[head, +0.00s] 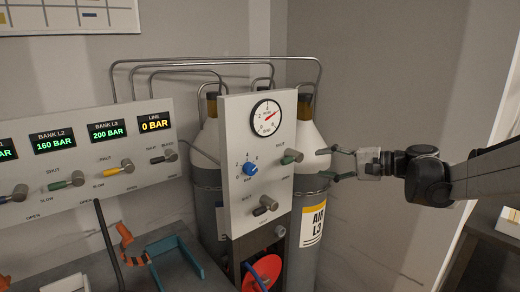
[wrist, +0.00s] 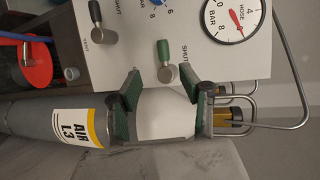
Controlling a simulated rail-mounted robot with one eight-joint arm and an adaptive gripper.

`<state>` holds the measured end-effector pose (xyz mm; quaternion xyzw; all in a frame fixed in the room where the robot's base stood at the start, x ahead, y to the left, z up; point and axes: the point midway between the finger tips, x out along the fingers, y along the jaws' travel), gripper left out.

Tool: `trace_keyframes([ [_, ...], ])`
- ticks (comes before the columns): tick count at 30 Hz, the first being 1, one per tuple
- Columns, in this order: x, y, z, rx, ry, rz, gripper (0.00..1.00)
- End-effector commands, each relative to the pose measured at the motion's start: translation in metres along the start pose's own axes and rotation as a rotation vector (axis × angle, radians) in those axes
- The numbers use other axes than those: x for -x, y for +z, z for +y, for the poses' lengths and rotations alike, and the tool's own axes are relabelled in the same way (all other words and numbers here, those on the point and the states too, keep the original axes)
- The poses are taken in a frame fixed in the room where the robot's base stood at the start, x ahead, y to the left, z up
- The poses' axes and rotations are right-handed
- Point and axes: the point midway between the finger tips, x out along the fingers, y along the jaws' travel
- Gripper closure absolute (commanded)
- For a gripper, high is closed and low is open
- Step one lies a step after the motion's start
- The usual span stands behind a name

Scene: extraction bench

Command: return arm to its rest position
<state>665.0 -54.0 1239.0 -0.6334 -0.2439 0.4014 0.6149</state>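My gripper (head: 333,164) is open at the end of my arm, which reaches in from the right in the head view. Its fingertips point left toward the grey valve panel (head: 238,190), beside the green-handled lever (head: 291,156). In the wrist view, the two green-padded fingers of my gripper (wrist: 161,88) stand apart with nothing held. The green lever (wrist: 164,60) shows just beyond the fingertips, apart from them. The white shoulder of the AIR L3 cylinder (wrist: 165,115) shows behind the gap between the fingers.
The panel carries a hose gauge (head: 266,117), a blue knob (head: 250,169) and a lower lever (head: 265,205). The AIR L3 cylinder (head: 311,220) stands behind it. A bank panel (head: 85,155) is at left. A red disc (head: 262,273) is below. Bare wall lies right of the cylinders.

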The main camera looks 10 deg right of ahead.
Motion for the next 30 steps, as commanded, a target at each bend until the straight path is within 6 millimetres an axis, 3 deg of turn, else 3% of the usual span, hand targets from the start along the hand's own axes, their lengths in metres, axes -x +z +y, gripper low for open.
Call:
trace_keyframes([
  [6, -0.015, 0.057, 0.016, 0.071, 0.183, 0.019, 0.61],
  [14, -0.012, 0.127, 0.051, 0.215, 0.435, 0.053, 0.61],
  [21, 0.010, 0.181, 0.088, 0.386, 0.649, 0.081, 0.61],
  [30, 0.051, 0.232, 0.134, 0.647, 0.887, 0.114, 0.61],
])
